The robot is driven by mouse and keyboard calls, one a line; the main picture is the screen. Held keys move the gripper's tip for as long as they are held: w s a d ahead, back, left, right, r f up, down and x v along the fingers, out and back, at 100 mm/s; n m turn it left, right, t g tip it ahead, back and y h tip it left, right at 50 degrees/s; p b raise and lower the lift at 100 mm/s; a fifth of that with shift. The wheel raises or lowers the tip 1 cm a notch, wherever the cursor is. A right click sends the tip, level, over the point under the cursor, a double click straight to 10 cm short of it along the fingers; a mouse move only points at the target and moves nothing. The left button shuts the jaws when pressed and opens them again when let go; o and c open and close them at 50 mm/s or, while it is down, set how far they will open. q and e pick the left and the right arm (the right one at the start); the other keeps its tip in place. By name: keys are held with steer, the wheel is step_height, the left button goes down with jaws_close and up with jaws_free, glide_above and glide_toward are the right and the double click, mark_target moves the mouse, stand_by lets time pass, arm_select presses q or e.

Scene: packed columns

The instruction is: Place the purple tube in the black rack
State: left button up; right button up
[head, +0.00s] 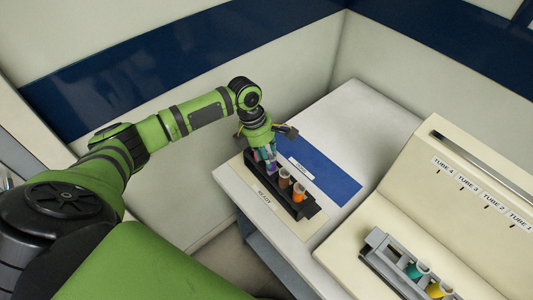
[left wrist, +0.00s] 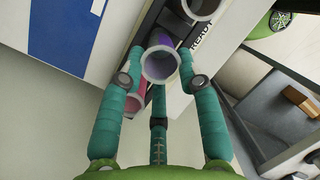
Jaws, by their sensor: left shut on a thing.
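The black rack (head: 309,209) stands on the white table, with two brown-orange tubes with pale rims, one nearer the middle (head: 284,177) and one nearer the front (head: 298,192). My left gripper (head: 268,160) is over the rack's far-left part, pointing down. In the left wrist view its teal fingers (left wrist: 160,80) are shut around the purple tube (left wrist: 161,65), whose open pale rim faces the camera. A pinkish-red tube (left wrist: 134,92) shows beside it, partly hidden by a finger. I cannot tell whether the purple tube is seated in the rack. My right gripper is not in view.
A blue mat (head: 322,172) lies behind the rack; a cream strip marked READY (head: 265,199) lies in front. At right, a cream stand with tube labels (head: 470,190) holds a grey rack (head: 380,250) with teal (head: 418,270) and yellow (head: 439,289) tubes. The table's far part is clear.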

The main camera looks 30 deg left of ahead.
arm_select(q)
steer(key=shift+f, duration=0.6)
steer(key=o, duration=1.2)
steer(key=shift+c, duration=0.2)
